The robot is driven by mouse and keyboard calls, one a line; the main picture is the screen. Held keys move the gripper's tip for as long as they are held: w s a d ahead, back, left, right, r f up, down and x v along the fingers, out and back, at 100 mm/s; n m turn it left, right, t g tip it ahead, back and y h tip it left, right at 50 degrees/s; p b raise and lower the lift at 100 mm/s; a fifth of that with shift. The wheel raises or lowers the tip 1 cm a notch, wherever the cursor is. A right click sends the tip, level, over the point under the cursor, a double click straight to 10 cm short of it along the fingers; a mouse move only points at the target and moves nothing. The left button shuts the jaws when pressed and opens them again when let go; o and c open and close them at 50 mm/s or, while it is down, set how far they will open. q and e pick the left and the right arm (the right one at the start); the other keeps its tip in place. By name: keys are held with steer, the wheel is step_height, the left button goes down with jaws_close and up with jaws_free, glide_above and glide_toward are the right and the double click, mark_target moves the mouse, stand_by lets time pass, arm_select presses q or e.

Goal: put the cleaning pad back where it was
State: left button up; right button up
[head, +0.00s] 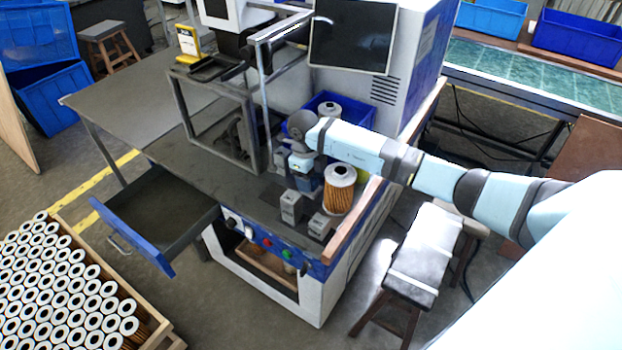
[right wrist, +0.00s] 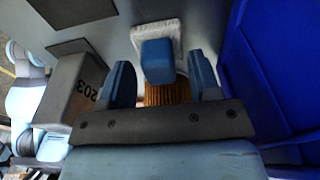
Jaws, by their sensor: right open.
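My right gripper (head: 306,180) is over the workbench, left of a filter cartridge (head: 340,190) with orange pleats and a pale top. In the right wrist view my right gripper (right wrist: 161,85) is open, its two blue fingers apart. A pale, rough-faced pad with a blue block on it, which looks like the cleaning pad (right wrist: 146,29), shows ahead between the fingers. The block lies in the gap; no grip on it shows. Orange pleats (right wrist: 168,93) show behind it. I cannot make out the pad in the head view. My left gripper is not in view.
Grey metal blocks (head: 291,206) stand in front of the gripper; one marked 203 (right wrist: 82,92) is close by in the wrist view. A blue bin (head: 362,116) with a cartridge is behind. An open drawer (head: 150,215) and a crate of cartridges (head: 150,322) are at left.

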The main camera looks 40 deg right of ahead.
step_height(320, 180, up, 12)
steer(key=w, duration=0.1)
steer(key=shift+w+a+f+b, duration=0.15)
steer(key=shift+a+f+b, duration=0.1)
steer(key=shift+b, duration=0.15)
